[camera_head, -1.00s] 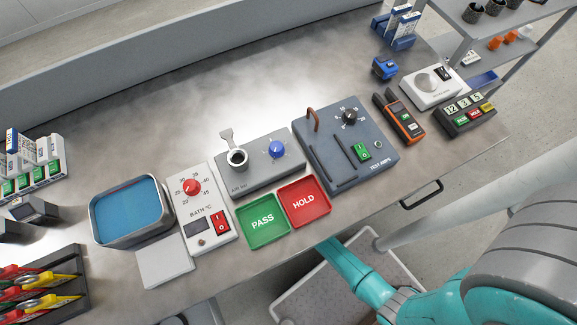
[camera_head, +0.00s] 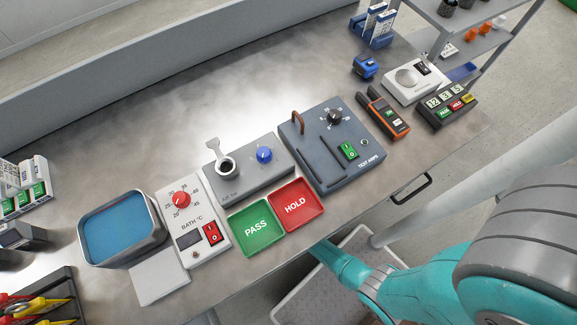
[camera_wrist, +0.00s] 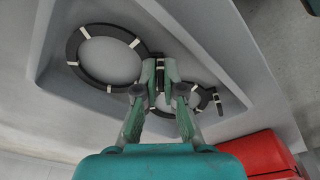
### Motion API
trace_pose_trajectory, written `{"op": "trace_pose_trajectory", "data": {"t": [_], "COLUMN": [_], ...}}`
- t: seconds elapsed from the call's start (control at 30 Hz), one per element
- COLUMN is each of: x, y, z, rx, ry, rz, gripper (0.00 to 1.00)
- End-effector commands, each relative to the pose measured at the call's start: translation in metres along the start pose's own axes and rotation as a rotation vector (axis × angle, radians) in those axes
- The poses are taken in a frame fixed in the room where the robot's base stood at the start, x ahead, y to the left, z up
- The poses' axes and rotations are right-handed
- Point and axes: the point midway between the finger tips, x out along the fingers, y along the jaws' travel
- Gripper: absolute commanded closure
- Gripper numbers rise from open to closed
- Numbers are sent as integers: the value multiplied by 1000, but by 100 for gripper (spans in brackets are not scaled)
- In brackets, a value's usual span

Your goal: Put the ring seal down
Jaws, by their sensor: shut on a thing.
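My gripper (camera_wrist: 160,92) shows in the wrist view, its green fingers closed on a narrow black piece with pale bands, a ring seal (camera_wrist: 160,74) seen nearly edge-on. Much of it is hidden by the fingers. A large black ring with white marks (camera_wrist: 72,48) lies flat to the left of the fingertips, in a grey tray (camera_wrist: 60,85). A smaller dark ring (camera_wrist: 207,99) lies to the right, partly behind the right finger. I cannot tell whether the held seal touches the tray. In the head view the gripper is out of sight.
The bench holds a green PASS tray (camera_head: 256,247), a red HOLD tray (camera_head: 297,222), a blue-filled bath (camera_head: 88,258), a bath control (camera_head: 165,190), an air unit (camera_head: 235,187) and a test unit (camera_head: 335,180). Bare bench lies behind them. A red thing (camera_wrist: 262,150) sits beside the grey tray.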

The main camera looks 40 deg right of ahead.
Motion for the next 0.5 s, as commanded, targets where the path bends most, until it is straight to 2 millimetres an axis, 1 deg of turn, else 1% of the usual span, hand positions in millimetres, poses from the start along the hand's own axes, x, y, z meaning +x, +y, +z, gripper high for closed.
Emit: {"op": "trace_pose_trajectory", "data": {"t": [0.13, 0.17, 0.2, 0.23, 0.27, 0.5], "x": [2, 2, 2, 2, 2, 2], "y": [0, 0, 0, 0, 0, 0], "z": [0, 0, 0, 0, 0, 0], "rx": [0, 0, 0, 0, 0, 0], "ry": [0, -1, -1, 0, 0, 0], "rz": [0, -1, 0, 0, 0, 0], "gripper": [100, 88, 78, 70, 67, 67]}}
